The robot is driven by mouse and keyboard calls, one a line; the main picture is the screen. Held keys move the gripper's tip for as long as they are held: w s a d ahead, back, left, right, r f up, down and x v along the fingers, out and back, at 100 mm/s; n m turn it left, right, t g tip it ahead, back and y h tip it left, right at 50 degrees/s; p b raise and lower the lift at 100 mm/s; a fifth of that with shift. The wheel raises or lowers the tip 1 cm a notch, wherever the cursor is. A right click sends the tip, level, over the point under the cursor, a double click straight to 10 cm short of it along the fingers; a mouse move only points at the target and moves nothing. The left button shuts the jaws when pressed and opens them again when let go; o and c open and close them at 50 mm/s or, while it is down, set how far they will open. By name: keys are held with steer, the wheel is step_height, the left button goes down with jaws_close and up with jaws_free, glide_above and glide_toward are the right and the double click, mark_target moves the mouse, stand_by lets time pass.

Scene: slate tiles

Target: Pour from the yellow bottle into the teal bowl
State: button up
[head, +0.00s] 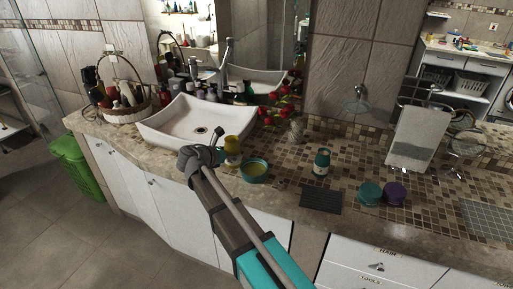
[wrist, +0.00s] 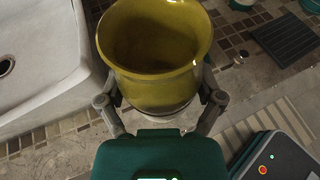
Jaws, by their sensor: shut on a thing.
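The yellow bottle (head: 232,146) is held above the counter by the front edge of the sink, close to upright in the head view. My gripper (head: 217,156) is shut around it. In the wrist view the bottle (wrist: 155,75) has a wide open mouth facing the camera, and my gripper's fingers (wrist: 160,104) lie on both sides of it. The teal bowl (head: 254,178) stands on the counter just right of the bottle, with a yellowish inside; whether that is contents or lining I cannot tell. I cannot make out the bowl in the wrist view.
The white sink (head: 188,120) is left of the bottle. Red flowers (head: 286,95) are behind. Some tiled counter between them is clear.

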steer(key=d+f+b, duration=0.1)
steer(key=w+d+f+b, duration=0.1)
steer(key=shift+f+b, duration=0.4)
steer(key=shift+w+d+f+b, duration=0.3)
steer(key=shift+d+f+b, duration=0.1)
steer(key=shift+d, duration=0.05)
steer(key=shift+s+a+r+g+y+p, duration=0.15)
steer(key=shift+a+r+g+y+p, duration=0.2)
steer(key=shift+p, duration=0.65)
steer(key=shift+s+a+r+g+y+p, duration=0.15)
steer(key=shift+g+y+p, duration=0.3)
steer(key=shift+p, duration=0.55)
stand_by(1.5)
steer(key=shift+s+a+f+m+g+y+p, duration=0.1)
steer(key=shift+a+f+m+g+y+p, duration=0.15)
steer(key=shift+y+p, duration=0.3)
steer(key=shift+s+a+f+m+g+y+p, duration=0.1)
steer(key=shift+m+g+y+p, duration=0.05)
steer(key=shift+g+y+p, duration=0.3)
stand_by(0.7)
steer(key=shift+s+a+f+g+y, duration=0.15)
steer(key=shift+f+y, duration=0.2)
steer(key=shift+f, duration=0.2)
steer(key=shift+w+a+f+g+y, duration=0.1)
steer(key=shift+f+g+y, duration=0.05)
steer(key=shift+f+y, duration=0.3)
stand_by(0.8)
